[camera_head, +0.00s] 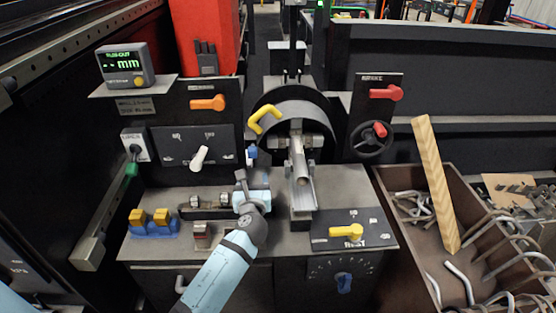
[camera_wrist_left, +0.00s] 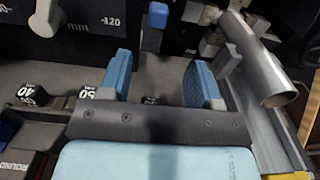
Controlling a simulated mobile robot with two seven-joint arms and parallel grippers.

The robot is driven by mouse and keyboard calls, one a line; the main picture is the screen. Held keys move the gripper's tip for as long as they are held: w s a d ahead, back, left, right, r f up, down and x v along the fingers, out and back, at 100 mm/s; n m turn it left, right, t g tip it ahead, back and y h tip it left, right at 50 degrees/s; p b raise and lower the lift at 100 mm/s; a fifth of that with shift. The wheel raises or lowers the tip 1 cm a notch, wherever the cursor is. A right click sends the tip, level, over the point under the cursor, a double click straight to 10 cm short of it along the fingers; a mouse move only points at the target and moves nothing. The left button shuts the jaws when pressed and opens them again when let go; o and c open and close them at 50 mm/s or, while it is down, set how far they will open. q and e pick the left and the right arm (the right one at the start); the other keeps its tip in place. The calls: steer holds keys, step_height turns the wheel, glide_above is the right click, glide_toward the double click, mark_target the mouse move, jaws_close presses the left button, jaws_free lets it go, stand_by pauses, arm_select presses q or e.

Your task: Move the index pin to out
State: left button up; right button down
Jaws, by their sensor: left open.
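A small blue-capped pin (camera_head: 251,153), which I take for the index pin, stands on the machine left of the round bending head. In the left wrist view its blue cap (camera_wrist_left: 157,15) and grey stem show upright just beyond my fingers. My left gripper (camera_head: 248,178) reaches in from the bottom, just in front of and below the pin. In the left wrist view its two blue fingers (camera_wrist_left: 160,72) are apart with nothing between them. I see no label on the pin, and its base is partly hidden. My right gripper is not in view.
A grey tube (camera_head: 301,165) lies in a channel right of my gripper, close to it. A yellow handle (camera_head: 265,119) stands above the pin. A white lever (camera_head: 199,158) is at left. A bin (camera_head: 408,245) of bent rods stands at right.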

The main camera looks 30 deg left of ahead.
mark_target(252, 155)
arm_select(q)
steer(key=b+x, duration=0.1)
steer(key=x, duration=1.2)
steer(key=shift+w+a, duration=0.2)
steer(key=shift+w, duration=0.05)
